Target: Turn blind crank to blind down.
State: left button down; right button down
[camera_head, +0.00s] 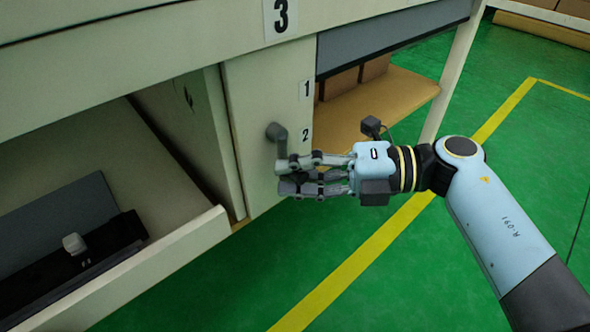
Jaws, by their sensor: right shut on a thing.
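The blind crank (279,140) is a small grey handle on the pale cabinet panel, beside the labels 1 and 2. Its round hub is at the upper left and its arm hangs down from it. My right gripper (284,175) reaches in from the right and is shut on the lower end of the crank, whose grip is mostly hidden by the fingers. The grey blind (385,42) shows at the top of the opening to the right, with open space below it. My left gripper is not in view.
An open drawer or bin (190,238) at the left holds a dark device with a pale knob (74,243). Brown boxes (340,83) stand on a shelf (400,97) behind the opening. A pale post (455,75) stands right of it. Green floor is clear below.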

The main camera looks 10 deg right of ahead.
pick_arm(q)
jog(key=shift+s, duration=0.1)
pick_arm(e)
jog(key=shift+a+r, duration=0.1)
jog(key=shift+s+a+m+y, duration=0.1)
jog(key=shift+m+y, duration=0.3)
jog(key=shift+s+a, duration=0.1)
jog(key=shift+s+a+r+m+t+y+p, duration=0.15)
jog(key=shift+a+m+y+p, duration=0.1)
jog(key=shift+m+y, duration=0.35)
jog(key=shift+s+a+r+m+t+y+p, duration=0.1)
jog(key=shift+a+m+t+y+p, duration=0.1)
jog(key=shift+m+y, duration=0.35)
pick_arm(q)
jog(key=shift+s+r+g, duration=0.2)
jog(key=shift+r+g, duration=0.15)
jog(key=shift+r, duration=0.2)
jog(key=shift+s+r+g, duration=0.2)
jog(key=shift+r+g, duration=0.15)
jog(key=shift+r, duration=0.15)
pick_arm(e)
jog(key=shift+s+a+r+m+t+y, duration=0.15)
jog(key=shift+m+t+y, duration=0.2)
jog(key=shift+m, duration=0.3)
jog(key=shift+s+a+r+m+t+y, duration=0.1)
jog(key=shift+m+y, duration=0.3)
jog(key=shift+m, duration=0.2)
